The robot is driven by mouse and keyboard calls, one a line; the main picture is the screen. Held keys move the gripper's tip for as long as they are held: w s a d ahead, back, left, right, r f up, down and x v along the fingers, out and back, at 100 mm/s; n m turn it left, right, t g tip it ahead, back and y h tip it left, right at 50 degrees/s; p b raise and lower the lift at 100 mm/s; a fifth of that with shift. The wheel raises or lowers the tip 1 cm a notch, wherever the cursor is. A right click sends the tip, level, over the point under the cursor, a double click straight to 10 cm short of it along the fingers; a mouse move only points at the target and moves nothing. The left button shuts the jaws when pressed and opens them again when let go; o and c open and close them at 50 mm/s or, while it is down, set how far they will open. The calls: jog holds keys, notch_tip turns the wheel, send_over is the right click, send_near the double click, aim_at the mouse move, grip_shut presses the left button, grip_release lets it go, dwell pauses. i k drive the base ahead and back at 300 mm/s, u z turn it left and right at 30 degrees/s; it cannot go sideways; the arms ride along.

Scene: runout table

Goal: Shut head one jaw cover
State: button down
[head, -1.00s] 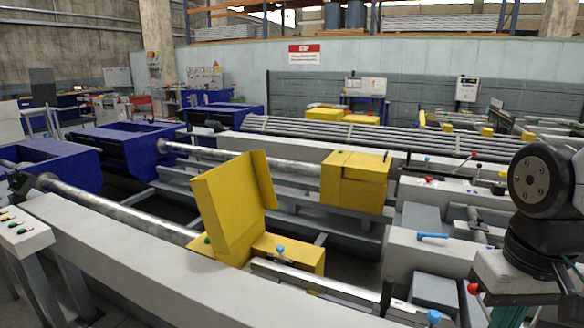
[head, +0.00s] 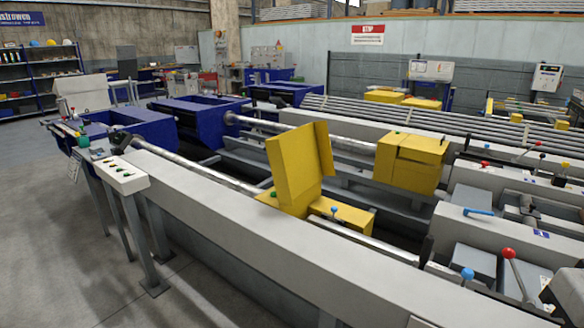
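A yellow jaw cover (head: 296,168) stands raised and open on the nearer line of the runout table. Its yellow housing (head: 346,215) sits low around a long metal bar (head: 195,170). A blue-knobbed lever (head: 334,211) stands on this housing. A second yellow cover (head: 411,161) on the line behind looks closed, a box shape around another bar. Which of them is head one is not labelled in view. My gripper is not in the head view.
A long grey beam (head: 230,215) runs along the near side. A control panel with buttons (head: 120,174) stands on legs at its left. Red and blue lever knobs (head: 508,253) rise at the right. The floor (head: 60,240) at the left is clear.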

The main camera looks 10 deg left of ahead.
aim_at(299, 158)
jog(key=u, duration=1.85)
jog(key=i, duration=3.85)
jog(key=z, duration=3.25)
